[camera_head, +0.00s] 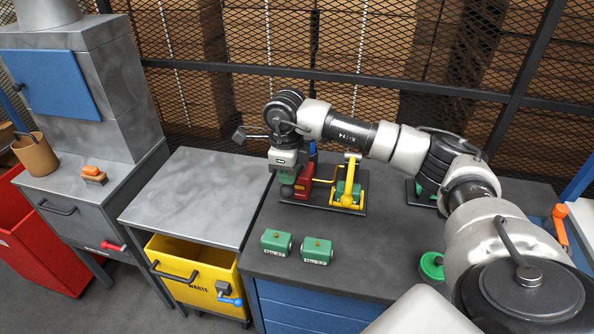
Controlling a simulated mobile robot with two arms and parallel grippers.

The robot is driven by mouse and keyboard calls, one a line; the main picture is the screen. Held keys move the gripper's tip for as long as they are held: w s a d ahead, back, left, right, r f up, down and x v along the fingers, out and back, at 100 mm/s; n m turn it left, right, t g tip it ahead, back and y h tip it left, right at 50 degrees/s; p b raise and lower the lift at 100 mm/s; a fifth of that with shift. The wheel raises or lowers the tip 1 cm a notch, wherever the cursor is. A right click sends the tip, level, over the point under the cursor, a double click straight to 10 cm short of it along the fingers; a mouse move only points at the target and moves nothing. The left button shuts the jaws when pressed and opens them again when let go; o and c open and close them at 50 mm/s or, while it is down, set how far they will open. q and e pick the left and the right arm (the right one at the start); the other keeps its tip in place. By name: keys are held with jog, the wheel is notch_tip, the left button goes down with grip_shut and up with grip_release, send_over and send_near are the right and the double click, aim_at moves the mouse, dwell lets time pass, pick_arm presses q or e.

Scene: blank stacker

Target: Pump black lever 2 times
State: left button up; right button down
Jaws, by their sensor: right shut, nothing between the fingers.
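My right gripper (286,181) points down at the left end of a dark base plate (330,208) on the workbench. Its fingers are small and partly lost against a red block (304,182), so I cannot tell whether they touch anything. A dark rod with a thick end (240,133) sticks out to the left beside the gripper's wrist. It looks like the black lever, but its foot is hidden behind the gripper. My left gripper is out of view.
Two green blocks (276,242) (317,250) lie on the dark bench (380,265) in front. A green round part (431,265) is partly under my right arm. A grey table (190,185) with a yellow waste bin (195,275) stands left. A mesh fence (340,85) closes the back.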

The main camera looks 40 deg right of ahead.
jog(key=shift+f+b, duration=2.9)
jog(key=shift+f, duration=1.2)
jog(key=shift+r, duration=0.2)
notch_tip(320, 180, up, 10)
jog(key=p, duration=0.6)
jog(key=shift+f, duration=0.1)
notch_tip(320, 180, up, 6)
jog(key=m+p, duration=0.5)
jog(key=p, duration=0.4)
jog(key=m+b, duration=0.1)
jog(key=b, duration=0.2)
send_over(288, 198)
jog(key=w+d, duration=0.1)
jog(key=w, duration=0.1)
jog(key=shift+s+f, duration=0.2)
jog(key=shift+f, duration=3.3)
